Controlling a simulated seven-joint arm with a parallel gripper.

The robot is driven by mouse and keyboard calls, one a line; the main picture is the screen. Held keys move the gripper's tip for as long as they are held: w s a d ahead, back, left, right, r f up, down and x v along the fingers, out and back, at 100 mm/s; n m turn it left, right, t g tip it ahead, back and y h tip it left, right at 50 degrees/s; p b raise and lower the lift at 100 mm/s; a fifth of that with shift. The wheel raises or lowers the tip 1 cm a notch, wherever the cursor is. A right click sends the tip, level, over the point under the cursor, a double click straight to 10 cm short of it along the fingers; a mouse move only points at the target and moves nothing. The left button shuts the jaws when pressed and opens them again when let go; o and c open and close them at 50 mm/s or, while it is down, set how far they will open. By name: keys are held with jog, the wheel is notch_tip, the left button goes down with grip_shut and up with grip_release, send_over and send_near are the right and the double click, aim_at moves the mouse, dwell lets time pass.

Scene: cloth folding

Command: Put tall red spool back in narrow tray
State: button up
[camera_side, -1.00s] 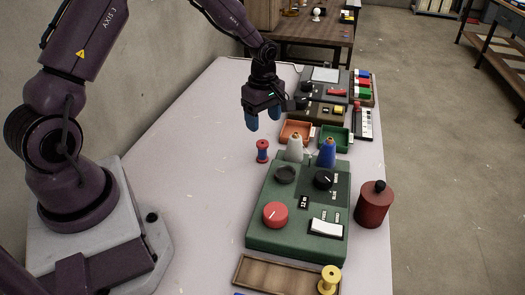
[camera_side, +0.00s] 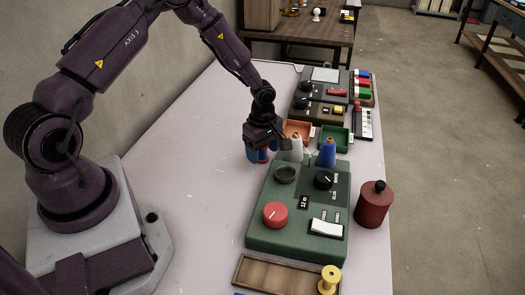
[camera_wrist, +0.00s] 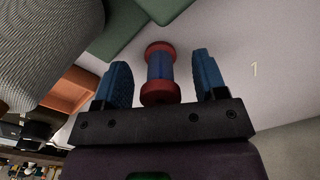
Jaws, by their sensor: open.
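The tall red spool (camera_wrist: 160,67), with red ends and a blue wound middle, stands on the pale table. In the wrist view it is between the two blue fingers of my gripper (camera_wrist: 164,80), with a gap visible on each side. My gripper is open. In the side view my gripper (camera_side: 262,154) is low over the spool beside the green machine and mostly hides it. The narrow wooden tray (camera_side: 258,273) lies at the front of the table, with a yellow spool (camera_side: 329,280) at its right end.
A green machine (camera_side: 259,225) with knobs stands right of my gripper, with a white cone (camera_side: 295,148) and a blue cone (camera_side: 327,153) at its back. A dark red canister (camera_side: 373,205) is at the right. The table's left side (camera_side: 190,190) is clear.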

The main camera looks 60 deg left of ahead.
jog(key=c, duration=1.1)
jog(key=shift+o, duration=0.2)
jog(key=shift+r, duration=0.1)
